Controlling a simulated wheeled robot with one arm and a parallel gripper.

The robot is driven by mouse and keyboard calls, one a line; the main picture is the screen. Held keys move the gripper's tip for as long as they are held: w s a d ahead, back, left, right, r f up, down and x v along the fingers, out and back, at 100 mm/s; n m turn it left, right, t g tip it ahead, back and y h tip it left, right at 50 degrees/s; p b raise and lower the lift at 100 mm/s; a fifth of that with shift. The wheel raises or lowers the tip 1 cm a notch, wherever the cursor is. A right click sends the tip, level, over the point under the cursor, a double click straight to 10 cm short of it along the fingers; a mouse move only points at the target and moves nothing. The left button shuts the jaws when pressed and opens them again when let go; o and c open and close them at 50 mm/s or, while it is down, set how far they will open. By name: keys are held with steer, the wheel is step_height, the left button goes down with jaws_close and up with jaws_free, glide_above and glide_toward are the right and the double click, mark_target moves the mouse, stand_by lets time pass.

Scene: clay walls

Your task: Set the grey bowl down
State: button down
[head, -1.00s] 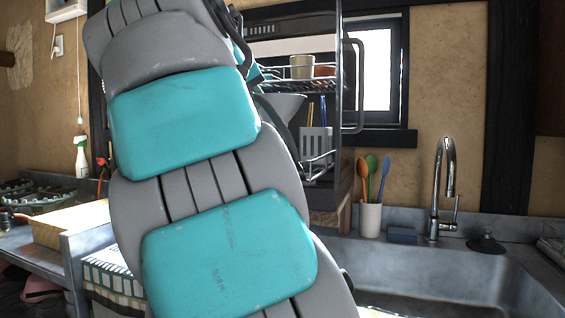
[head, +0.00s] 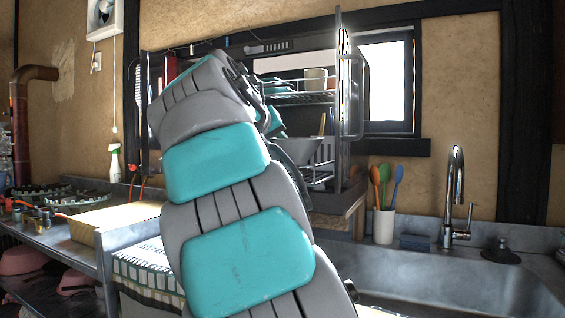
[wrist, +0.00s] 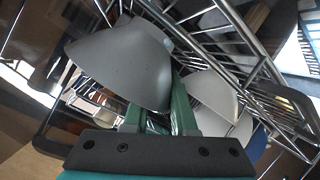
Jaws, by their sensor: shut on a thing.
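My gripper (wrist: 162,108) is shut on the bowl's rim. My arm hides the gripper's fingertips in the head view. Whether the bowl's base touches the rack wires cannot be told.
The dish cabinet's wire rack (wrist: 245,60) surrounds the bowl. Other pale dishes (wrist: 212,95) sit close beside my fingers. A cup (head: 316,79) stands on the upper shelf. The open door (head: 341,100) is close on the right. A utensil holder (head: 384,226) and sink lie further right.

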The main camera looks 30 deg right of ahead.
steer(key=shift+s+f+b, duration=0.1)
steer(key=shift+f+b, duration=0.55)
steer(key=shift+f, duration=0.55)
steer(key=shift+f, duration=0.15)
steer(key=c, duration=1)
jaws_free()
steer(key=shift+r, duration=0.2)
steer(key=v, duration=1.2)
steer(key=shift+f, duration=0.15)
